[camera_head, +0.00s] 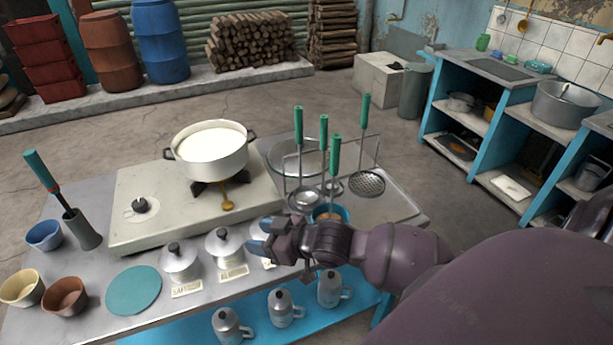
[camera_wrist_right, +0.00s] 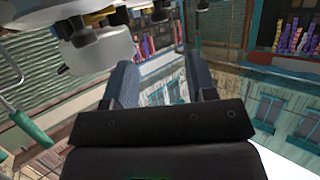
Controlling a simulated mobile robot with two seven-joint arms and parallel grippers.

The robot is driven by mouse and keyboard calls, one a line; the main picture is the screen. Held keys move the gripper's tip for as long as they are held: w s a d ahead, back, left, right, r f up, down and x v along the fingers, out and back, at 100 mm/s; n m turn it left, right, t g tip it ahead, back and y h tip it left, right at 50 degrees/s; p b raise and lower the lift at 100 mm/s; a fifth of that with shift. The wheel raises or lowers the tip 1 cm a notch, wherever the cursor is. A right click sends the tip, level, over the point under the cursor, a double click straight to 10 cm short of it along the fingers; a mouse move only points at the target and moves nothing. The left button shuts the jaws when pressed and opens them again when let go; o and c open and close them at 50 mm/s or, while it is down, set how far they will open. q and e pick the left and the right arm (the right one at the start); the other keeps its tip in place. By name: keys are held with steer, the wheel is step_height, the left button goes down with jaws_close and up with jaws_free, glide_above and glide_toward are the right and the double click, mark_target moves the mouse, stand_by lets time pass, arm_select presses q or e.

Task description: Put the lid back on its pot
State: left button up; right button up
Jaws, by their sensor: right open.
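A wide white pot (camera_head: 208,160) of white liquid stands uncovered on the stove at the back. Small metal pots with dark-knobbed lids stand in a row at the front: the left pot (camera_head: 181,262) and the middle pot (camera_head: 224,248) are lidded. A third in the row is mostly hidden behind my right gripper (camera_head: 264,238), so I cannot tell whether its lid is on. In the right wrist view the gripper (camera_wrist_right: 163,78) is open, with nothing between its fingers. A pale dark-knobbed object (camera_wrist_right: 95,45) is beside the left finger. My left gripper is out of view.
Green-handled ladles (camera_head: 323,140) hang in a rack right of the stove, close behind my right arm. A small blue cup (camera_head: 341,211) stands by the gripper. A teal round mat (camera_head: 134,290) lies at front left, beside bowls.

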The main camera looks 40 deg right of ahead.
steer(key=s+d+f+m+h, duration=0.2)
steer(key=s+f+h, duration=0.1)
steer(key=s+f, duration=0.4)
steer(key=s+d+f+m+h, duration=0.2)
steer(key=s+d+f+h, duration=0.1)
steer(key=s+f, duration=0.5)
steer(key=shift+s+d+f+m+g+h, duration=0.2)
steer(key=shift+s+m+g+h, duration=0.25)
steer(key=shift+s, duration=0.55)
steer(key=shift+r, duration=0.1)
steer(key=p+v, duration=0.5)
steer(key=v, duration=0.1)
